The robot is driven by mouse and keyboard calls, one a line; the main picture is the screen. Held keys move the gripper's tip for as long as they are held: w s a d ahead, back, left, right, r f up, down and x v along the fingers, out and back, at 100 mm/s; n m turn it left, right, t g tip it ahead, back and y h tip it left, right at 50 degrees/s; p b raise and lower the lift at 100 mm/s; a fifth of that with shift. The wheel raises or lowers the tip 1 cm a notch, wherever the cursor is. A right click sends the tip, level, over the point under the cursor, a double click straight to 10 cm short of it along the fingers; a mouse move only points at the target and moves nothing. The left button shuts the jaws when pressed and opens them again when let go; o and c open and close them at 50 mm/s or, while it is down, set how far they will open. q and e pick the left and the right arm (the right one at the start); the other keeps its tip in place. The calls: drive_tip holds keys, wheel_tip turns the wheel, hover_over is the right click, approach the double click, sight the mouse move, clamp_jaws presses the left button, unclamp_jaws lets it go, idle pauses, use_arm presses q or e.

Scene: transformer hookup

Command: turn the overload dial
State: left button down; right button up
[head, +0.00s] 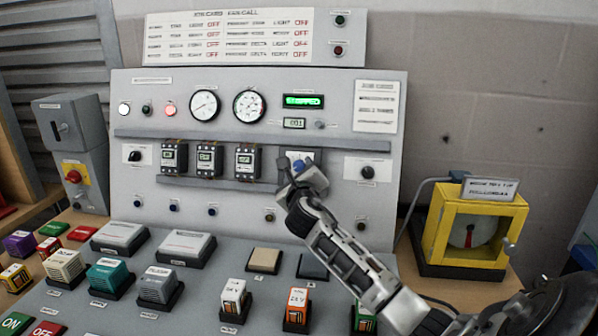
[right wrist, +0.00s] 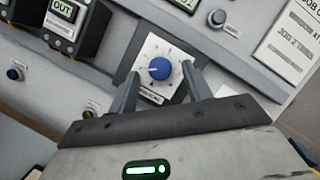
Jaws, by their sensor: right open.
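The overload dial (right wrist: 159,68) is a round blue knob with a white pointer line on a white square plate with marks around it. It sits on the grey upright panel (head: 330,95), right of a row of small dark modules. In the head view the dial (head: 299,165) is partly covered by my right gripper (head: 303,175). In the right wrist view my right gripper (right wrist: 160,80) is open, with one finger on each side of the dial. I cannot tell whether the fingers touch it. My left gripper is not in view.
Dark modules (head: 209,160) stand left of the dial, and a black knob (head: 368,172) is to its right. A ledge (head: 250,141) runs above the dial. Several coloured blocks (head: 158,285) stand on the sloped desk below. A yellow box (head: 440,225) is at the right.

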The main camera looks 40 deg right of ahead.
drive_tip(key=shift+w+d, duration=0.25)
drive_tip(key=shift+w, duration=0.05)
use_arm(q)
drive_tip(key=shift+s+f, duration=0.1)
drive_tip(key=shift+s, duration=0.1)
use_arm(e)
drive_tip(key=c, duration=1)
drive_tip(key=shift+o, duration=0.2)
